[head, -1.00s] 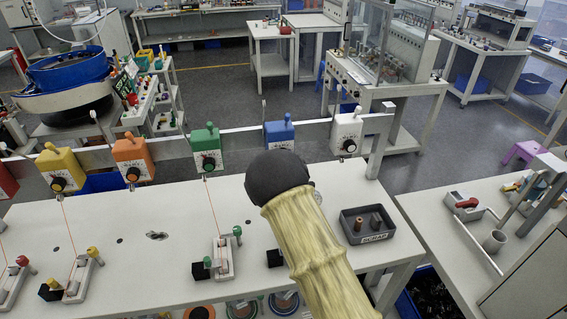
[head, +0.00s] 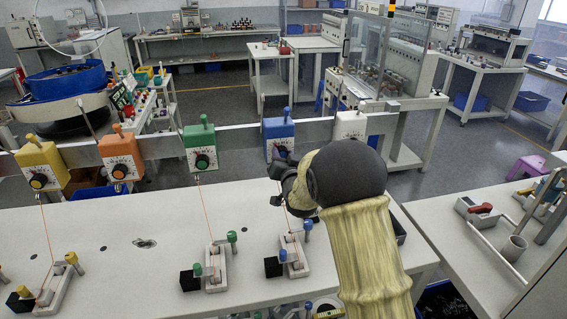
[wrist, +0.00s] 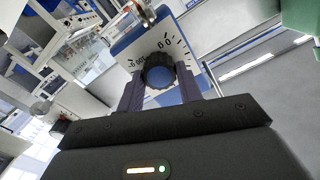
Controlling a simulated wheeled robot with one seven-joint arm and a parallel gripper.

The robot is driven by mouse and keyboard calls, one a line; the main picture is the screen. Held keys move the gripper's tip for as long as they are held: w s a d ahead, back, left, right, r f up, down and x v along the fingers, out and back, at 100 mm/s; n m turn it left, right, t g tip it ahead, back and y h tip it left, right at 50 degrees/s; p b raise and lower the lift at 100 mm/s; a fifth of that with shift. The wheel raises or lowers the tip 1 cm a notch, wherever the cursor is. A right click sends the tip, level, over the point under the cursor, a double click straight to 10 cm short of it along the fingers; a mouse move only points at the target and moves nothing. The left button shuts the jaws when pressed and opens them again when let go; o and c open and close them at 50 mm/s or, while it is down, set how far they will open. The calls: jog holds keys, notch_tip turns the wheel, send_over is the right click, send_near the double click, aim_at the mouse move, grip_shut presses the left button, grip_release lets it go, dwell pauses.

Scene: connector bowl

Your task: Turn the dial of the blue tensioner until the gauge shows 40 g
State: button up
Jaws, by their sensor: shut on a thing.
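The blue tensioner (head: 279,131) hangs on the rail, with a white scale face and a dark dial. Its dial (wrist: 158,74), black with a blue centre, shows close up in the wrist view. My gripper (wrist: 160,85) is shut on the dial, one finger on each side. In the head view my gripper (head: 284,165) reaches up to the tensioner's lower front, and my arm hides part of it. The scale numbers are only partly legible. A small gauge stand with a blue knob (head: 308,225) sits on the bench below; its reading cannot be made out.
The green tensioner (head: 201,150), orange tensioner (head: 121,158) and yellow tensioner (head: 41,165) hang to the left. A white tensioner (head: 350,126) hangs to the right, near my arm. The white bench top (head: 130,222) has free room at left.

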dwell(0.4)
jog(key=o, duration=1)
jog(key=shift+s, duration=0.1)
jog(key=b+v, duration=0.5)
jog(key=v, duration=1.2)
jog(key=shift+s+r, duration=0.1)
jog(key=s+d+f+g+h+p, duration=0.2)
jog(key=s+d+f+g+h, duration=0.2)
jog(key=s+d+f+g, duration=0.5)
jog(key=s+d+g, duration=0.2)
jog(key=s, duration=0.2)
jog(key=s+d+f+g+p, duration=0.1)
jog(key=s+d+g, duration=0.1)
jog(key=s, duration=0.1)
jog(key=s+d+f+n+g+h, duration=0.1)
jog(key=s+d, duration=0.1)
jog(key=s, duration=0.2)
jog(key=shift+s+d+f+g, duration=0.25)
jog(key=shift+s+d+g, duration=0.15)
